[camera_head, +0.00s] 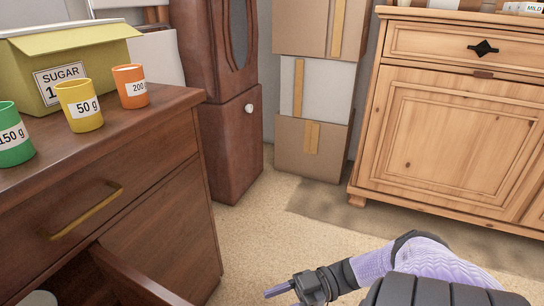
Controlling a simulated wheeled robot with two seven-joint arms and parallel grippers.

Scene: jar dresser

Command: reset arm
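My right gripper (277,291) is at the bottom middle, with its arm coming in from the lower right. Its slim purple fingertip part points left over the carpet, close to the open door of the dark dresser. Nothing shows held in it, and the finger gap cannot be made out. My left gripper is not in view.
The dark dresser (150,190) carries a sugar box (85,60) and green (12,140), yellow (80,112) and orange (131,88) cups. Its lower door (135,280) stands open. A pine cabinet (450,135) and stacked boxes (312,150) stand behind. Carpet (260,235) between is clear.

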